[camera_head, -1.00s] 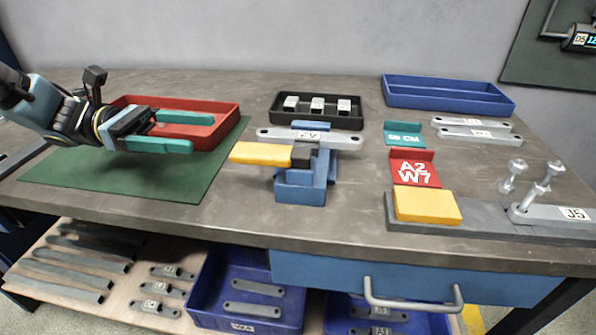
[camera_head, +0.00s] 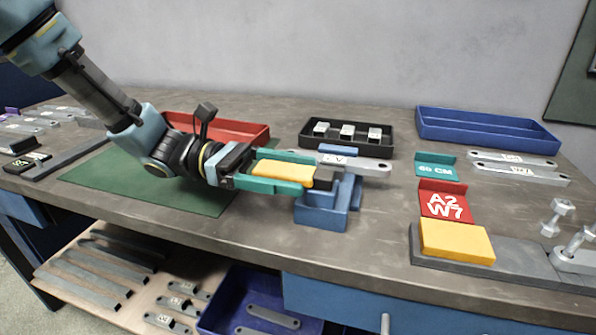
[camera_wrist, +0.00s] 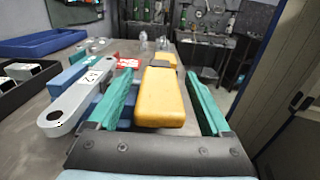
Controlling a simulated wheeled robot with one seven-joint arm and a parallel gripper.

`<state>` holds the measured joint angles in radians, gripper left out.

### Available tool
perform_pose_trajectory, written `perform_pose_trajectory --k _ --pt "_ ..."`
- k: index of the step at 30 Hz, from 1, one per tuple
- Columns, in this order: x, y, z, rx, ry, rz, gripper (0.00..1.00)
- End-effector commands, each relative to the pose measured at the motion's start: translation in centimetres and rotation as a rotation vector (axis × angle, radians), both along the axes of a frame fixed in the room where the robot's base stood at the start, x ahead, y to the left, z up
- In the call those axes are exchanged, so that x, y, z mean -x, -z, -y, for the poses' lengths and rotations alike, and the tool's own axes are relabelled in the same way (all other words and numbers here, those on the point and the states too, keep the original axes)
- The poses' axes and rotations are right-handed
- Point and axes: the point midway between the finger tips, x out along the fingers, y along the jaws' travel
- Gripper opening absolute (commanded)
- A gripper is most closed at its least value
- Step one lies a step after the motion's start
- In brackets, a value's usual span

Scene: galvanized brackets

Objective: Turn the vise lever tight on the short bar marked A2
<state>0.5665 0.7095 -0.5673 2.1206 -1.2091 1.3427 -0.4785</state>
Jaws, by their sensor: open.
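The blue vise (camera_head: 322,213) stands on the bench with a short grey bar (camera_head: 372,167) across its top. The bar's label is upside down in the head view and looks like A2; the bar also shows in the wrist view (camera_wrist: 72,108). The vise's yellow lever (camera_head: 283,173) points left, towards my arm. My gripper (camera_head: 308,174) is open around the lever, one teal finger on each side. In the wrist view the lever (camera_wrist: 160,100) lies between the fingers with a gap on both sides. The far finger is partly hidden behind the lever in the head view.
A black tray (camera_head: 344,148) with small blocks stands behind the vise, and a red tray (camera_head: 250,129) behind my gripper. The green mat (camera_head: 120,190) is clear.

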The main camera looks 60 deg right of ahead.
Motion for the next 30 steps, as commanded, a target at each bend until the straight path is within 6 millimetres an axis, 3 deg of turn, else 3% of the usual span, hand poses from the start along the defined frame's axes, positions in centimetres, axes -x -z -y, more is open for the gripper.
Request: perform_pose_trajectory --k 4,13,30 --pt "0.95 -0.02 0.28 0.0 0.0 -0.001 0.82" --pt "1.11 0.0 0.35 0.0 0.0 -0.001 0.82" --pt "1.09 0.01 0.33 0.0 0.0 -0.001 0.18"
